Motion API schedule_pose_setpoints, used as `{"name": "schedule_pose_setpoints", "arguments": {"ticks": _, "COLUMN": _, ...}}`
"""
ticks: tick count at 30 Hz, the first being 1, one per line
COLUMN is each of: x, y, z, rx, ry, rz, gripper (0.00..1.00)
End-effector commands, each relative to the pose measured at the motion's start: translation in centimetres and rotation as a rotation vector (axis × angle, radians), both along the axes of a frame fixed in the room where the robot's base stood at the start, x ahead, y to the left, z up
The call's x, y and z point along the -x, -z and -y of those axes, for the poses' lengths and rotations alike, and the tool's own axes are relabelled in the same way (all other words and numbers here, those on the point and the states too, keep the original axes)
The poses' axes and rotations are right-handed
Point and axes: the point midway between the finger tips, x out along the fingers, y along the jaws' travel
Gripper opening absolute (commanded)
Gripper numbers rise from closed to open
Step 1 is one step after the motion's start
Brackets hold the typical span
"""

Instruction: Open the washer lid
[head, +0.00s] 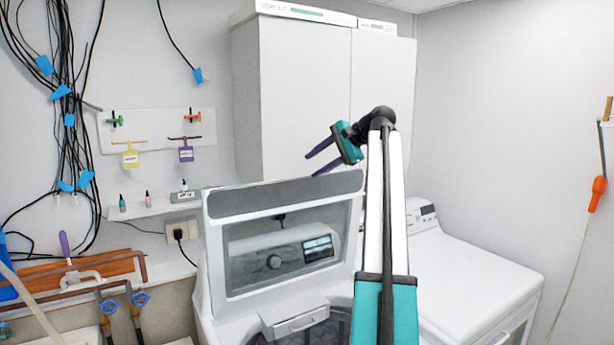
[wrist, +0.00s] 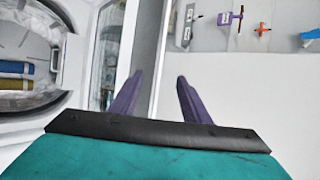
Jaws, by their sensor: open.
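The washer (head: 210,315) is a white top-loader. Its lid (head: 215,255) has a large window and stands raised, near upright; the washer's control panel (head: 275,258) shows through the glass. In the wrist view the lid (wrist: 127,55) runs beside the open tub (wrist: 62,45). My gripper (head: 312,163) is open and empty, with two purple fingers. In the head view it appears above the lid's top edge. In the wrist view the fingers (wrist: 160,78) show by the lid's grey top strip; I cannot tell whether they touch it.
A white cabinet (head: 300,100) hangs behind my arm. A second white machine (head: 465,285) stands at right. A small shelf (head: 150,208) and a tool board (head: 160,125) are on the wall. Hanging cables (head: 65,120), pipes and blue valves are at left. Blue and yellow rolled items (wrist: 15,75) lie in the tub.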

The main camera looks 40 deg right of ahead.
Motion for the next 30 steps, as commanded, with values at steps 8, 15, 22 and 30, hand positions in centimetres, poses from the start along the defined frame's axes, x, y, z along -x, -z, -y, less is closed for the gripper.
{"name": "schedule_pose_setpoints", "arguments": {"ticks": 8, "x": 3.0, "y": -2.0, "z": 0.6, "rx": -0.001, "ry": -0.002, "rz": 0.000, "gripper": 0.43}}
{"name": "schedule_pose_setpoints", "arguments": {"ticks": 15, "x": 3.9, "y": -2.7, "z": 0.7, "rx": -0.002, "ry": -0.004, "rz": -0.001, "gripper": 0.43}}
{"name": "schedule_pose_setpoints", "arguments": {"ticks": 22, "x": 3.8, "y": -2.7, "z": 0.6, "rx": -0.002, "ry": -0.004, "rz": -0.001, "gripper": 0.43}}
{"name": "schedule_pose_setpoints", "arguments": {"ticks": 30, "x": 3.8, "y": -2.6, "z": 0.6, "rx": -0.002, "ry": -0.003, "rz": 0.000, "gripper": 0.43}}
